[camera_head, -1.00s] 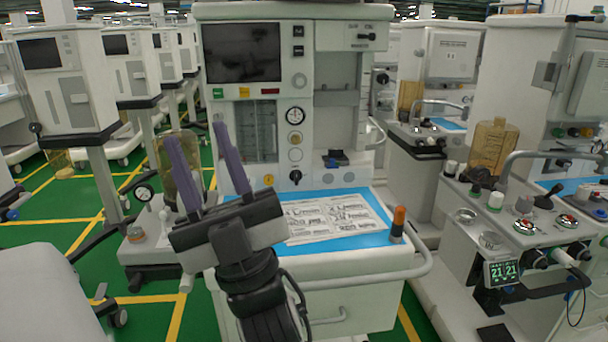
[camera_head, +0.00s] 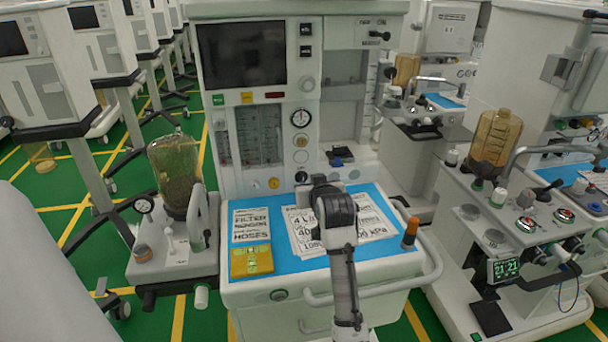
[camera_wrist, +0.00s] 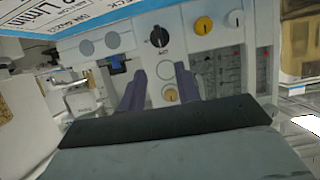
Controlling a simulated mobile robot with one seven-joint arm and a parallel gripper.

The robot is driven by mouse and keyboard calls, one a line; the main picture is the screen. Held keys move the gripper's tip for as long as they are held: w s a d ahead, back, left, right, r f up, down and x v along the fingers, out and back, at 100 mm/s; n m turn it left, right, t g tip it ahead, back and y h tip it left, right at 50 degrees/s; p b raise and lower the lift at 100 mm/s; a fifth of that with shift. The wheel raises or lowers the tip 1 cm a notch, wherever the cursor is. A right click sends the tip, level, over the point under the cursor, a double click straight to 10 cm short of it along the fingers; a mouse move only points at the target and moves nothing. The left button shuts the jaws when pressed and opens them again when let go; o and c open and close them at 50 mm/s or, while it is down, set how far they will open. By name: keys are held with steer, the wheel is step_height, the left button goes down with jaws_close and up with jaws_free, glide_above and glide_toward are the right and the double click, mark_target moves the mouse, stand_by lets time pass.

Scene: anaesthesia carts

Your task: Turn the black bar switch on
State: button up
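A black bar switch (camera_head: 379,35) sits on the white panel at the cart's upper right, its bar roughly horizontal; the small lettering above it is unreadable. A black knob (camera_head: 301,177) is on the lower front panel and also shows in the wrist view (camera_wrist: 160,37). My gripper (camera_wrist: 160,87) has two purple fingers spread apart with nothing held. In the head view my wrist covers the fingers, above the blue worktop. The upper bar switch is not recognisable in the wrist view.
The blue worktop (camera_head: 275,262) carries printed sheets (camera_head: 251,225) and a yellow packet (camera_head: 251,260). An orange-capped item (camera_head: 410,233) stands at its right. A glass canister (camera_head: 176,175) is at left. Another cart with an amber canister (camera_head: 494,138) stands at right.

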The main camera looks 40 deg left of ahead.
mark_target(303, 177)
steer(key=p+x, duration=0.2)
steer(key=x, duration=0.9)
steer(key=shift+a, duration=0.1)
steer(key=shift+c, duration=0.3)
jaws_close()
